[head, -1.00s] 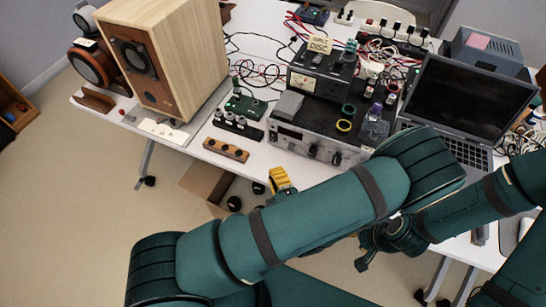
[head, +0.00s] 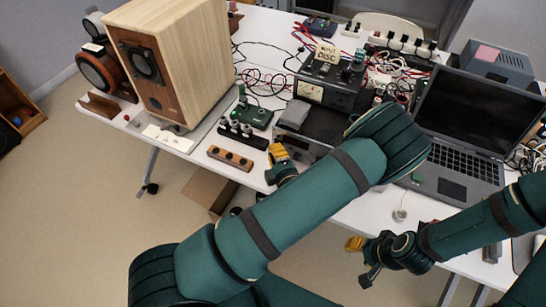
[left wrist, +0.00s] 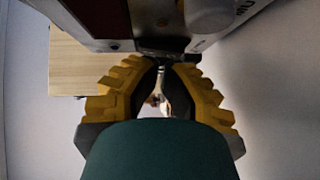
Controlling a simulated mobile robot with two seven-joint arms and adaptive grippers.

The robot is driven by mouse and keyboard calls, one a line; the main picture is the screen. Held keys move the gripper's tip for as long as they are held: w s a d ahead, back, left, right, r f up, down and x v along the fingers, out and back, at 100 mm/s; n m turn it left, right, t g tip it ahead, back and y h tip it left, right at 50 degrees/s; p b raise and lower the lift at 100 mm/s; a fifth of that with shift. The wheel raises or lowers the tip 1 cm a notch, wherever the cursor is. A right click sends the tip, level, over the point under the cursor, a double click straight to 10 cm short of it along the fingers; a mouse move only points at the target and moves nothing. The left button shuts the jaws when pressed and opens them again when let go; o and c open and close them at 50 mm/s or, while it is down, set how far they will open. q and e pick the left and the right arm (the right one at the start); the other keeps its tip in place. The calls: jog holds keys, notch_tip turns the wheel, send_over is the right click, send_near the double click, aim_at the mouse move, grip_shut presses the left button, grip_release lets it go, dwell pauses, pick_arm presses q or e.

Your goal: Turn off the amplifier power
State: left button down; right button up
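The amplifier (head: 328,125), a wide dark box with a silver front, stands at the table's front edge in the head view. My left arm hides the right part of it and most of its front. My left gripper (head: 280,154) has yellow fingers and is at the left end of the amplifier's front. In the left wrist view its fingertips (left wrist: 162,68) are close together below the front panel (left wrist: 200,42). A small silver switch lever (left wrist: 160,82) shows between them; I cannot tell whether they touch it. My right gripper (head: 356,244) is low, away from the amplifier, its opening unclear.
A wooden speaker (head: 190,60) stands at the left. A wooden block with dark holes (head: 230,158) and a row of knobs (head: 242,133) lie left of the amplifier. A meter box (head: 325,90) sits behind. An open laptop (head: 475,110) stands at the right.

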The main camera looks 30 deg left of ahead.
pick_arm(q)
jog(key=shift+w+f+n+t+y, duration=0.3)
jog(key=shift+w+f+n+t+y+b, duration=0.1)
jog(key=shift+n+t+y+b, duration=0.2)
jog(key=shift+n+b, duration=0.1)
jog(key=shift+p, duration=0.55)
jog(key=shift+w, duration=0.1)
